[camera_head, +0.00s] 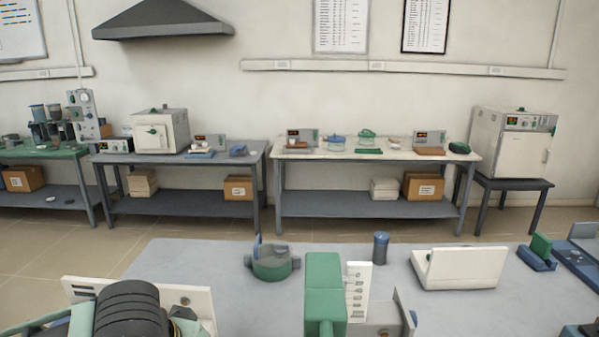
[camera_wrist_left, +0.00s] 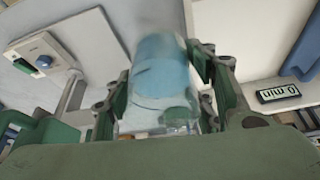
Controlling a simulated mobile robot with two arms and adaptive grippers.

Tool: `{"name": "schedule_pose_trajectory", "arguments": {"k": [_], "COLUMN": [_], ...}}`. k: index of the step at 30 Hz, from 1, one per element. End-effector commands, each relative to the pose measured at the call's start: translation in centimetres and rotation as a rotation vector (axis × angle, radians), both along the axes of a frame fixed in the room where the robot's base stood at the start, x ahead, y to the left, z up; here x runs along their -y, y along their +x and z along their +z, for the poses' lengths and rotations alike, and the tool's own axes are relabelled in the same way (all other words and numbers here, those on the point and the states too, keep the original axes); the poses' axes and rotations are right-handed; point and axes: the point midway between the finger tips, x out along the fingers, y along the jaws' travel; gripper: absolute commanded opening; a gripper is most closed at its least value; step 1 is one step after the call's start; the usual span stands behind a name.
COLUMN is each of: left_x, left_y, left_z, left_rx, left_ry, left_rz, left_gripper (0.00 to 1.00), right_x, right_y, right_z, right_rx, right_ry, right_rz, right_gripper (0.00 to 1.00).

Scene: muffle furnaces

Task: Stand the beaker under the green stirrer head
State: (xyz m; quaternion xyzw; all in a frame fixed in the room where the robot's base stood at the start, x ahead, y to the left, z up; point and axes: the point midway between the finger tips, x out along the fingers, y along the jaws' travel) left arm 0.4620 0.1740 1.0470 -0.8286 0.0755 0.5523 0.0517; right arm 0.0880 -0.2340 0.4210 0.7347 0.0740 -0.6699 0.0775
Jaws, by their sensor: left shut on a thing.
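In the left wrist view my left gripper (camera_wrist_left: 160,95) is shut on a clear glass beaker (camera_wrist_left: 160,72) with pale blue contents. The green finger pads press on its two sides. In the head view the beaker and the fingertips cannot be made out; a black ribbed part at the lower left looks like my arm. A tall green block (camera_head: 323,285) at the bottom centre of the near bench may be the green stirrer head; I cannot tell for sure. My right gripper is not in view.
The near bench (camera_head: 205,255) holds a green round vessel (camera_head: 272,262), a blue cylinder (camera_head: 381,247), a white case (camera_head: 459,267) and a white panel with knobs (camera_head: 355,290). The wrist view shows a white control box on a post (camera_wrist_left: 42,52) and a display (camera_wrist_left: 277,93).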

Motion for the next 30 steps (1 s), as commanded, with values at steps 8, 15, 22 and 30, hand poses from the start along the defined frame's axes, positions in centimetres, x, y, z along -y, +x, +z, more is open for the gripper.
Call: {"name": "schedule_pose_trajectory", "arguments": {"k": [8, 15, 22, 30], "left_x": [-1.4, -1.6, -1.5, -1.6], "left_y": [-0.2, -0.1, -0.2, -0.1], "left_z": [1.2, 1.3, 1.2, 1.0], "left_rx": [-0.002, -0.001, -0.004, -0.002], "left_ry": [-0.003, -0.002, -0.004, -0.003], "left_rz": [0.177, 0.185, 0.185, 0.184], "left_gripper": [0.17, 0.17, 0.17, 0.17], "right_x": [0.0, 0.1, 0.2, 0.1], "right_y": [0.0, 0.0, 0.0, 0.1], "right_z": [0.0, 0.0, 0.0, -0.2], "right_rx": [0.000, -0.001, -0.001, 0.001], "right_ry": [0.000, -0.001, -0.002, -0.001], "right_rz": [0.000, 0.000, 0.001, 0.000], "right_gripper": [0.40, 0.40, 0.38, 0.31]}}
